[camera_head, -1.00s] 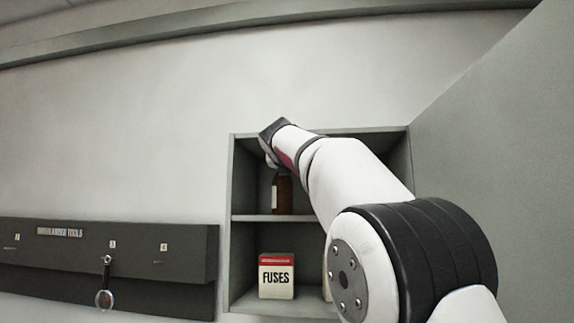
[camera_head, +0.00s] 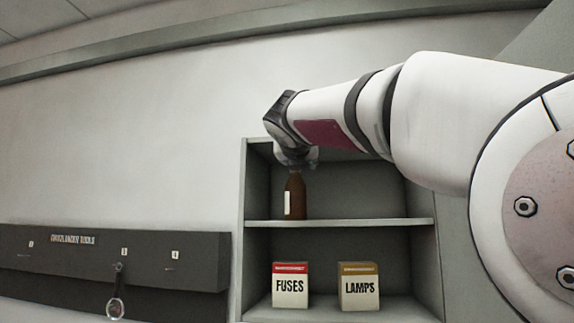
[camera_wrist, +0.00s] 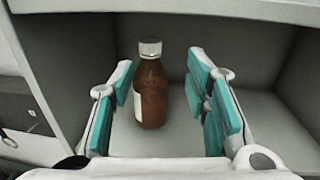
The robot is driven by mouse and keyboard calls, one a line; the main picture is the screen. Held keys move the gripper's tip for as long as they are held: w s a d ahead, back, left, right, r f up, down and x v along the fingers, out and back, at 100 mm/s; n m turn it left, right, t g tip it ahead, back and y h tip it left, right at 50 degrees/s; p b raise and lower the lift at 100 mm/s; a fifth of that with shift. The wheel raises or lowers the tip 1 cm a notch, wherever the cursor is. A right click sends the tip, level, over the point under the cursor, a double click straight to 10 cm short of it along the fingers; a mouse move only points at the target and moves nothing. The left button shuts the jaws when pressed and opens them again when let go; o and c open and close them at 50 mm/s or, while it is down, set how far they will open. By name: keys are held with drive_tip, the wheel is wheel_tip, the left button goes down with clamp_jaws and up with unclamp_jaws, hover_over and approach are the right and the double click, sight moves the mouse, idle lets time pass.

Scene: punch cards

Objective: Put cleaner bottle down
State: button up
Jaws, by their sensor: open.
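The cleaner bottle (camera_head: 295,197) is brown with a pale label and stands upright on the upper shelf (camera_head: 350,222) of the grey cabinet. In the wrist view the bottle (camera_wrist: 151,90) has a white cap and stands between my gripper's fingers, with gaps to the teal pads on both sides. My gripper (camera_wrist: 165,100) is open around it and holds nothing. In the head view my gripper (camera_head: 297,160) is above and around the bottle's top, partly hidden by my wrist.
A red-topped FUSES box (camera_head: 290,287) and a yellow-topped LAMPS box (camera_head: 359,288) stand on the lower shelf. A dark tool rack (camera_head: 190,262) with a hanging ring tool (camera_head: 116,300) is on the wall at left. The upper shelf is clear right of the bottle.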

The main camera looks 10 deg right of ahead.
drive_tip(key=shift+v, duration=1.1)
drive_tip(key=s+d+f+m+g+y, duration=0.1)
drive_tip(key=s+d+f+m+g, duration=0.1)
drive_tip(key=s+f+m, duration=0.5)
drive_tip(key=s+d+f+m+g, duration=0.2)
drive_tip(key=s+d+f+m, duration=0.15)
drive_tip(key=f, duration=0.55)
drive_tip(key=s+d+f+m+g+y, duration=0.1)
drive_tip(key=s+d+f+m+g, duration=0.2)
drive_tip(key=f+m, duration=0.35)
drive_tip(key=s+a+f+m+g+y, duration=0.1)
drive_tip(key=s+a+f+m+g, duration=0.1)
drive_tip(key=s+f+m, duration=0.6)
drive_tip(key=s+a+f+m+g+y, duration=0.2)
drive_tip(key=s+f+m, duration=0.6)
drive_tip(key=s+f, duration=0.5)
wheel_tip(320, 180, down, 3)
drive_tip(key=shift+s+a+f+g, duration=0.2)
drive_tip(key=shift+s+a+g, duration=0.15)
drive_tip(key=shift+a, duration=0.25)
drive_tip(key=shift+w, duration=0.1)
